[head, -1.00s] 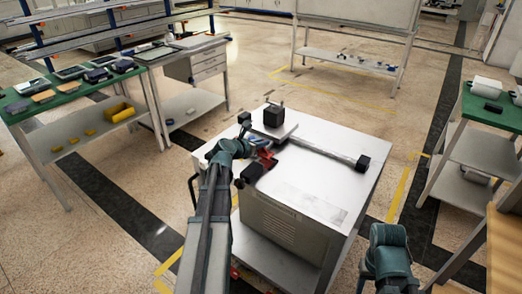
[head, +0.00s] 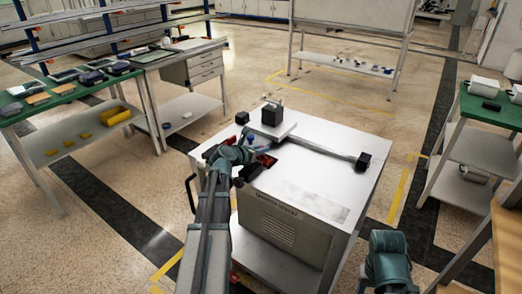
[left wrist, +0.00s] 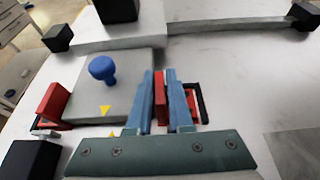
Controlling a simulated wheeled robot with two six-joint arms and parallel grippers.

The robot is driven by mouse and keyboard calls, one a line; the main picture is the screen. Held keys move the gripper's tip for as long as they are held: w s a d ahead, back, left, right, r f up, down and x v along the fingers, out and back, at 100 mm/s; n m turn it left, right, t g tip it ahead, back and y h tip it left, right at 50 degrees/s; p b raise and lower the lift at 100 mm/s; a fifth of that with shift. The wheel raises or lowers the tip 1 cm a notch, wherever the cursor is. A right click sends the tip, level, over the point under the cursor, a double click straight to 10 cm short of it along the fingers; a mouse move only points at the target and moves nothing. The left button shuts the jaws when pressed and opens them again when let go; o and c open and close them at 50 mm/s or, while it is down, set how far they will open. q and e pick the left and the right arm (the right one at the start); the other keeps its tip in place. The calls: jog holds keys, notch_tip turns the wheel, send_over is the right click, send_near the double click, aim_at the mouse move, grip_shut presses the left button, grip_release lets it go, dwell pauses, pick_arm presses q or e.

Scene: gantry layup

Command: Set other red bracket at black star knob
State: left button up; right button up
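In the left wrist view my left gripper (left wrist: 160,95) has its two blue fingers close on either side of a red bracket's upright plate (left wrist: 161,103). Red and black parts show low to the right of the fingers, partly hidden by one of them. A blue knob (left wrist: 103,70) stands on the plate. I cannot make out a black star knob. Of my right arm only a teal link shows; its gripper is out of view.
The white cart top (head: 325,180) is mostly clear at right and front. A black block (head: 272,115) stands at its back, and a grey bar (head: 325,148) runs to a black end block (head: 363,162). Green-topped tables (head: 55,100) stand left and right.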

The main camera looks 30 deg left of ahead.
pick_arm(q)
jog(key=shift+o, duration=1.3)
jog(key=shift+r, duration=0.1)
jog(key=shift+s+r+p, duration=0.15)
jog(key=shift+r+p, duration=0.1)
jog(key=shift+p, duration=0.05)
jog(key=p+v, duration=0.4)
jog(key=v, duration=0.6)
jog(key=shift+s, duration=0.25)
jog(key=shift+s+r, duration=0.2)
jog(key=shift+s, duration=0.35)
